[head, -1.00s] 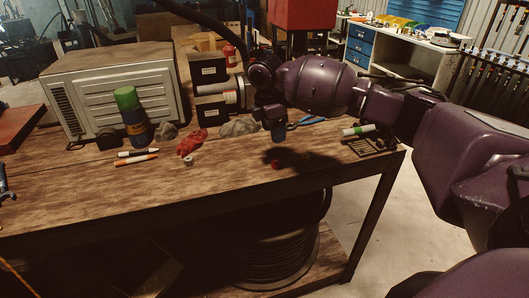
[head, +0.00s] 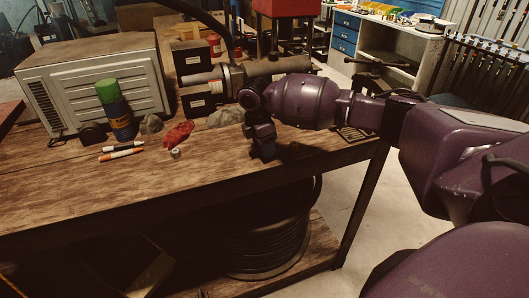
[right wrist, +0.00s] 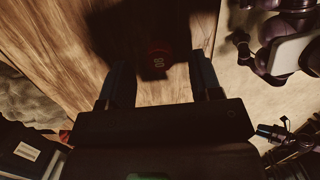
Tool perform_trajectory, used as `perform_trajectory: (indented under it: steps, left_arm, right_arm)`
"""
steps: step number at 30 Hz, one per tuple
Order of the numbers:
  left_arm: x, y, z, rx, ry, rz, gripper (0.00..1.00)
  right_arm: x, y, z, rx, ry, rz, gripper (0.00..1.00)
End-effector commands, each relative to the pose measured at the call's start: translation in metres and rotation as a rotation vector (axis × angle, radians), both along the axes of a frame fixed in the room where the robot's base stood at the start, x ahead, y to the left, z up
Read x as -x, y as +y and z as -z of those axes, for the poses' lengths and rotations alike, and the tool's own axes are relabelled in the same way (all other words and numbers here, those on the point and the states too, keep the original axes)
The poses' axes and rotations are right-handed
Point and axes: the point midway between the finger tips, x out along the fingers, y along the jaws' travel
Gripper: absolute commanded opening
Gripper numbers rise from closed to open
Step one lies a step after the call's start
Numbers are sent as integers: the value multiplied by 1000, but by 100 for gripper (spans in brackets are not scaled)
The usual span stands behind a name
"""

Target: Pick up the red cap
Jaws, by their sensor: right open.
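The red cap (right wrist: 158,60) shows in the right wrist view as a dark reddish round thing with pale markings, lying on the wooden bench in shadow. It lies between and just beyond the two fingertips of my right gripper (right wrist: 160,72), with space on both sides. In the head view my right gripper (head: 263,149) points down over the front part of the bench and hides the cap. The right gripper is open and empty. My left gripper is not in view.
Dark boxes (head: 199,103) stand behind. The front left of the bench is clear.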

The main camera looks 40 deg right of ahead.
Motion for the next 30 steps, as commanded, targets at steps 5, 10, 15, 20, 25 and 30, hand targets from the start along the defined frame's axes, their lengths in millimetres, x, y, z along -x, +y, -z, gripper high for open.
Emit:
perform_trajectory:
  steps: [5,10,15,20,25,30]
  left_arm:
    - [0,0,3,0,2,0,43]
    - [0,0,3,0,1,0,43]
    - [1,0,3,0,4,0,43]
    - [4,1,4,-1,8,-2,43]
    - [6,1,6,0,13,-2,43]
    - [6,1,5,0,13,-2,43]
  right_arm:
    - [0,-3,17,0,-1,0,58]
    - [0,-3,17,0,-2,0,58]
    - [0,-3,17,0,-2,0,39]
    - [0,-3,17,0,-2,0,14]
    - [0,-3,17,0,-2,0,6]
    - [0,-3,14,0,-2,1,6]
